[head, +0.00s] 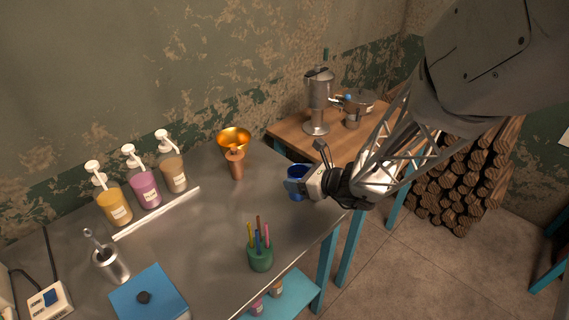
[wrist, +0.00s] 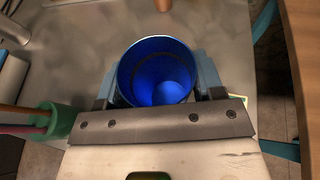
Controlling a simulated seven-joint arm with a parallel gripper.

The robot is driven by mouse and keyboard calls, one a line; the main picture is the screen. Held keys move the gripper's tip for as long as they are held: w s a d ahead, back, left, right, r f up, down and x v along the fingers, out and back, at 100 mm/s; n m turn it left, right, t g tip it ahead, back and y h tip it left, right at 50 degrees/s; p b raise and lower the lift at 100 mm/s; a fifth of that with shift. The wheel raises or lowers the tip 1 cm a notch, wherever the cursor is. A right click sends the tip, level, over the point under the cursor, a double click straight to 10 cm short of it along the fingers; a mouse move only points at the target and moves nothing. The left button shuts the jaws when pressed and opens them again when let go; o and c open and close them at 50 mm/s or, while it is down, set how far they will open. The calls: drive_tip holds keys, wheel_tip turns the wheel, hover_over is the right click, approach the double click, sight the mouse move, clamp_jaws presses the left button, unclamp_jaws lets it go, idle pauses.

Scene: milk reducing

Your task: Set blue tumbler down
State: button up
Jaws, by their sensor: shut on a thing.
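The blue tumbler (head: 296,172) is at the right end of the metal table, near its edge. My gripper (head: 292,187) is shut on the tumbler, with a finger on each side of it. In the wrist view the tumbler (wrist: 157,75) stands upright between the two fingers, its open mouth facing the camera, and it looks empty inside. I cannot tell whether its base touches the table top.
The metal table (head: 205,230) has clear room left of the tumbler. A green pen cup (head: 260,257) stands nearer the front. A copper-coloured vessel (head: 236,165) and an orange bowl (head: 235,137) stand behind. A wooden table (head: 290,130) adjoins at the back right.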

drive_tip(key=w+a, duration=0.2)
drive_tip(key=w, duration=0.5)
drive_tip(key=w+a+f, duration=0.1)
drive_tip(key=w, duration=0.6)
drive_tip(key=shift+w+a+f, duration=0.25)
drive_tip(key=shift+w+a, duration=0.1)
drive_tip(key=shift+a, duration=0.05)
drive_tip(key=shift+f, duration=0.1)
drive_tip(key=shift+f, duration=1.65)
drive_tip(key=shift+f, duration=0.1)
drive_tip(key=o, duration=0.9)
drive_tip(key=shift+d, duration=0.1)
drive_tip(key=shift+v, duration=6)
